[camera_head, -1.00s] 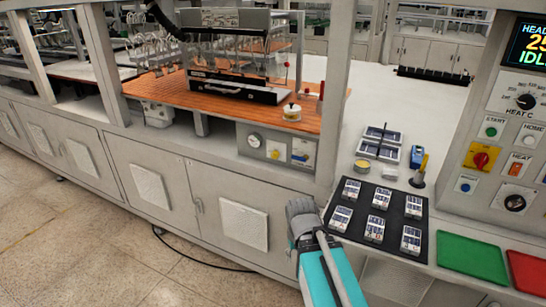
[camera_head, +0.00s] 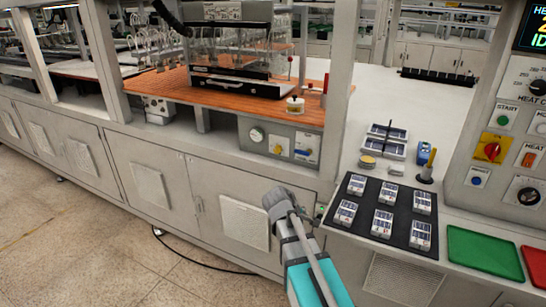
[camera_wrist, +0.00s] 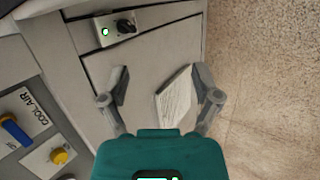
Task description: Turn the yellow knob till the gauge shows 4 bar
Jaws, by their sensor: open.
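The yellow knob (camera_head: 278,149) sits on a grey panel (camera_head: 245,147) low on the bench front, below the orange-brown worktop. The round gauge (camera_head: 256,134) is up and left of the knob; its needle is too small to read. In the wrist view the yellow knob (camera_wrist: 60,156) shows at the lower left, beside a blue handle (camera_wrist: 14,130); the gauge is not seen there. My gripper (camera_wrist: 160,82) is open and empty, fingers apart in front of the cabinet front, with the knob off to its left. In the head view my arm's end is below the panel, apart from the knob.
A blue-handled valve (camera_head: 301,154) is close right of the knob. A small box with a black switch (camera_wrist: 124,26) and green light is on the cabinet ahead. A black mat (camera_head: 365,236) with several small modules lies to the right. Floor space is free on the left.

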